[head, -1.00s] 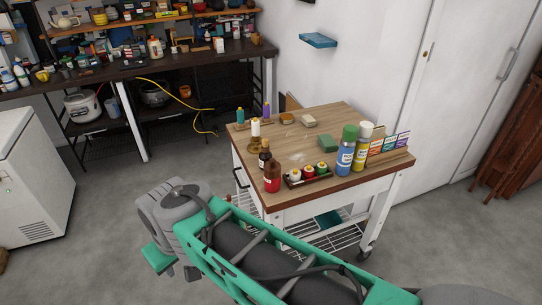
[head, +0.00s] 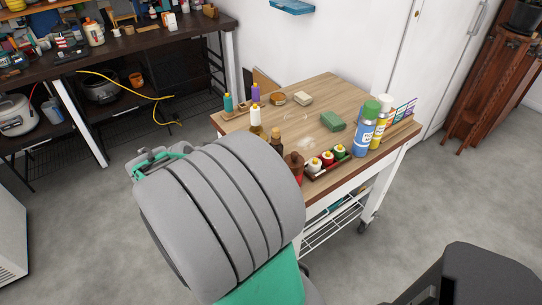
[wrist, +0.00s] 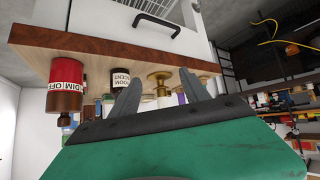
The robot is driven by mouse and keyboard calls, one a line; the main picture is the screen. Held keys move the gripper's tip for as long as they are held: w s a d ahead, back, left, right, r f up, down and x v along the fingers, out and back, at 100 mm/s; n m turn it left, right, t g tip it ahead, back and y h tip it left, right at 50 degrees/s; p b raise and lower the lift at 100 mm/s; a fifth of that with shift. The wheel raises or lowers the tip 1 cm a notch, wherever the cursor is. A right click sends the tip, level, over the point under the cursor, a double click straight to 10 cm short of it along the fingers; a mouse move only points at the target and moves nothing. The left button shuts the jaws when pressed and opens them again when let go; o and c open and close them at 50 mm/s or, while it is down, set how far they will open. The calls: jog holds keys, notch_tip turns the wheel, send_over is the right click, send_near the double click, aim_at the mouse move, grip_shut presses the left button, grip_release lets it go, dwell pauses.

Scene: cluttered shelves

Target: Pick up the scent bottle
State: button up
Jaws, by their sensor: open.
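The scent bottle (wrist: 122,77) is a small dark bottle with a white label, partly readable as "OOM CENT". In the wrist view it appears upside down near the table edge, partly behind the left finger. In the head view, the upper part of the dark bottle (head: 276,138) shows above my arm; its lower part is hidden. My gripper (wrist: 160,76) is open and empty, its fingers pointing toward the table edge. A brass candle holder (wrist: 159,80) lies in line with the finger gap, and the scent bottle is left of it.
A red bottle (wrist: 65,85) stands left of the scent bottle in the wrist view. The wooden cart top (head: 300,115) also holds a white candle (head: 255,120), a tray of small jars (head: 327,163), a blue spray can (head: 366,130) and a green block (head: 332,121). Its middle is mostly clear.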

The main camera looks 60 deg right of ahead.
jog(key=s+d+m+g+h, duration=0.1)
jog(key=s+d, duration=0.2)
jog(key=d, duration=0.2)
jog(key=s+d+f+m+g+h, duration=0.1)
jog(key=s+d, duration=0.2)
jog(key=d, duration=0.3)
jog(key=s+d+m+g+h, duration=0.1)
jog(key=s+d+m, duration=0.1)
jog(key=d, duration=0.3)
jog(key=shift+s+d+f+h, duration=0.15)
jog(key=shift+s+d+h, duration=0.2)
jog(key=shift+s, duration=0.3)
grip_shut()
